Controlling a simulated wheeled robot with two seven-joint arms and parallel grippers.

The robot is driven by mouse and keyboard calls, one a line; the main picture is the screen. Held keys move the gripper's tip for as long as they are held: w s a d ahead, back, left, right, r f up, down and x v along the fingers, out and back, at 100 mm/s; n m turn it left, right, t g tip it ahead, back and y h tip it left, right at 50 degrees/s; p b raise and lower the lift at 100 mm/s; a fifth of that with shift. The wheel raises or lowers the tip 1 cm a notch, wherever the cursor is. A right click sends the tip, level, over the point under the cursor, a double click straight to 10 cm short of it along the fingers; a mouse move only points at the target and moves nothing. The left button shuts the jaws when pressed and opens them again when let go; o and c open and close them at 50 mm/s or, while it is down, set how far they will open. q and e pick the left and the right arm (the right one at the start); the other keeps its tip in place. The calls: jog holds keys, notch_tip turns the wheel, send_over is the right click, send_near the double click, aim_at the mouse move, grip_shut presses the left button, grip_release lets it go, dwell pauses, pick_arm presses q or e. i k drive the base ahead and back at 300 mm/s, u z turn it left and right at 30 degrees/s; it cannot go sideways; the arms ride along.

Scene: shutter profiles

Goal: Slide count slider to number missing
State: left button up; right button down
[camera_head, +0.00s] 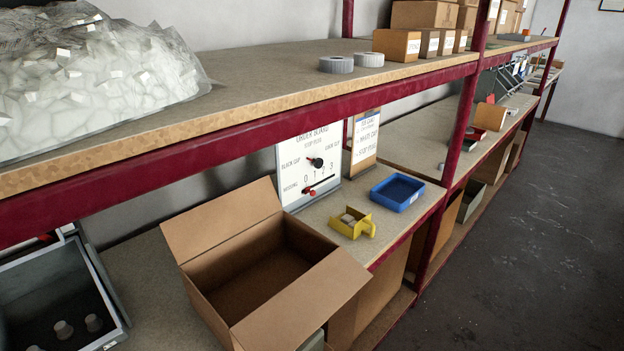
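The count slider's red knob (309,191) is on a white panel (308,165) standing on the lower shelf. The knob sits at the left end of a dark slot, near the 0 of a 0 to 3 scale, beside the word "MISSING". Above it is a dark rotary knob (317,162) with a red mark to its left, between cap labels that are too small to read surely. A grey crate (112,290) at the lower left holds a few light plugs; its contents are partly cut off. Neither of my grippers is in view.
An open, empty-looking cardboard box (300,299) stands in front of the panel. A yellow bin (352,224) with small pieces and a blue tray (397,193) lie to its right. The upper shelf's red beam (240,135) crosses above. Floor at right is clear.

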aim_at(312, 193)
jog(key=z, duration=1)
jog(key=k, duration=1.3)
jog(key=z, duration=1)
jog(key=i, duration=1.25)
jog(key=u, duration=0.6)
jog(key=i, duration=1.6)
jog(key=u, duration=1.85)
jog(key=i, duration=0.7)
jog(key=u, duration=0.7)
